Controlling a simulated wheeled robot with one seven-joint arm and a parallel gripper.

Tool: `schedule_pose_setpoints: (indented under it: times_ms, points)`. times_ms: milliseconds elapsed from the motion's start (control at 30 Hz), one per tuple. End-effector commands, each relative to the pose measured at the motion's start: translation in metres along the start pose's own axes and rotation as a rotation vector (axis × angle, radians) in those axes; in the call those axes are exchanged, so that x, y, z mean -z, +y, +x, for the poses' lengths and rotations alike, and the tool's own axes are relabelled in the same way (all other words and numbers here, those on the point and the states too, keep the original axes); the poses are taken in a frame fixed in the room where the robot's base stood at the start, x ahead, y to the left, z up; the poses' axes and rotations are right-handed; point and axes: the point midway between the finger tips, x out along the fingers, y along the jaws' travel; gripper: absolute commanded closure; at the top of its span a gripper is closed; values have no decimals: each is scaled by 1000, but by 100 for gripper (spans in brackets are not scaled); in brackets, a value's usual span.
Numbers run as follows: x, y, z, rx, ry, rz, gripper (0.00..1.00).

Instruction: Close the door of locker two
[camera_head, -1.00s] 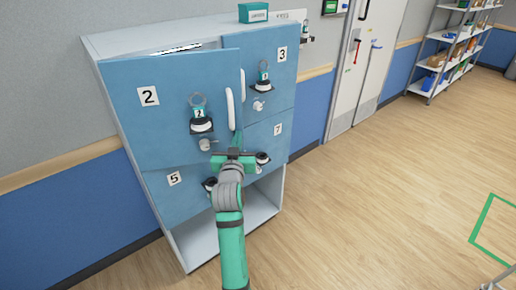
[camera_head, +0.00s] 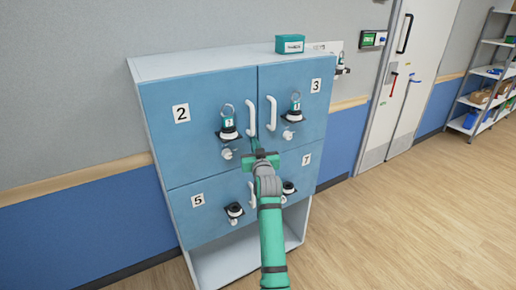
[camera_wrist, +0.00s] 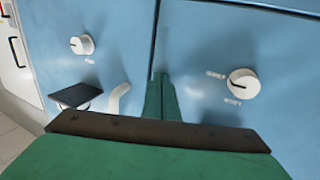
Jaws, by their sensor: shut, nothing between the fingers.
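The blue door of locker two (camera_head: 165,145) is at the upper left of the cabinet in the head view. It lies flush with the cabinet front, with a narrow seam beside door three. It carries a white handle (camera_head: 252,121), a round knob (camera_head: 227,153) and a small holder with a ringed tag (camera_head: 228,122). My gripper (camera_head: 256,147) is shut and empty, just below that handle near the seam. In the wrist view, which looks upside down, my closed fingers (camera_wrist: 160,92) point at the seam. Whether they touch the door cannot be told.
The door of locker three (camera_head: 310,120) is at the upper right, with its own handle (camera_head: 271,113). Doors five (camera_head: 205,222) and seven are below, above an open bottom space. A green box (camera_head: 290,45) sits on top. Open wooden floor (camera_head: 400,230) lies right.

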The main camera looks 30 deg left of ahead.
Motion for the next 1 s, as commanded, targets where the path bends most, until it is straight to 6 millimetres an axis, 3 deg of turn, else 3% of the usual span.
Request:
schedule_pose_setpoints:
  times_ms: [267, 767, 1000]
  points:
    - [1, 6, 8, -13, 2, -2, 100]
    - [3, -3, 11, -5, 5, -4, 100]
    - [2, 0, -3, -2, 5, -3, 100]
